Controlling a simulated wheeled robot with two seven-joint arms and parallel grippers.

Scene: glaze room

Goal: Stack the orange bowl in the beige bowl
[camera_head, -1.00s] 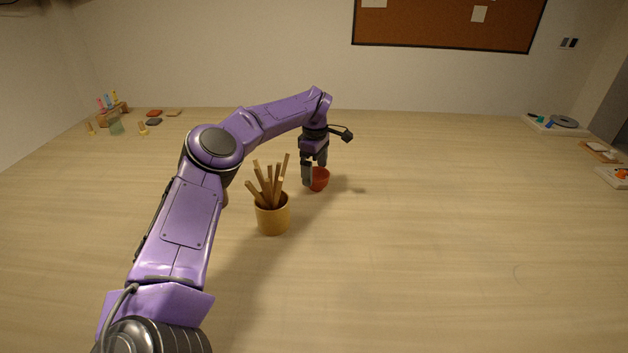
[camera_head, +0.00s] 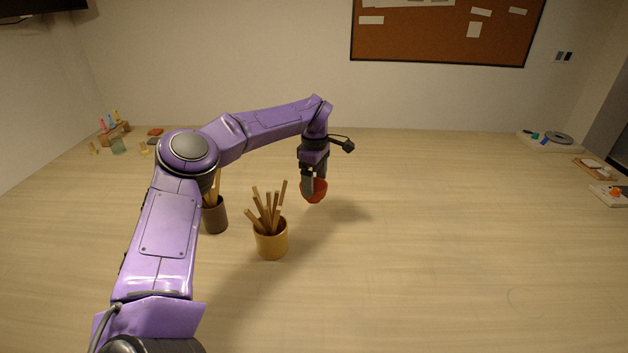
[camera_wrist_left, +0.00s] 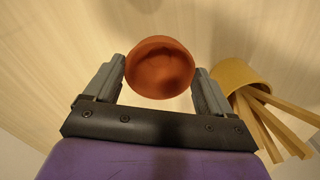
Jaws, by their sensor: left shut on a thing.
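The orange bowl (camera_head: 318,190) is small and reddish orange. My left gripper (camera_head: 309,184) is shut on it and appears to hold it a little above the table, its shadow falling to the right. In the left wrist view the bowl (camera_wrist_left: 160,68) sits between the two fingers of the gripper (camera_wrist_left: 160,82), and its inside is partly shadowed. I see no beige bowl in either view; my arm covers part of the table. My right gripper is not in view.
A yellow cup of wooden sticks (camera_head: 271,241) stands in front of the gripper, left of the bowl. A brown cup (camera_head: 214,217) stands partly behind my arm. Small items lie at the far left and far right edges. The table's middle right is clear.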

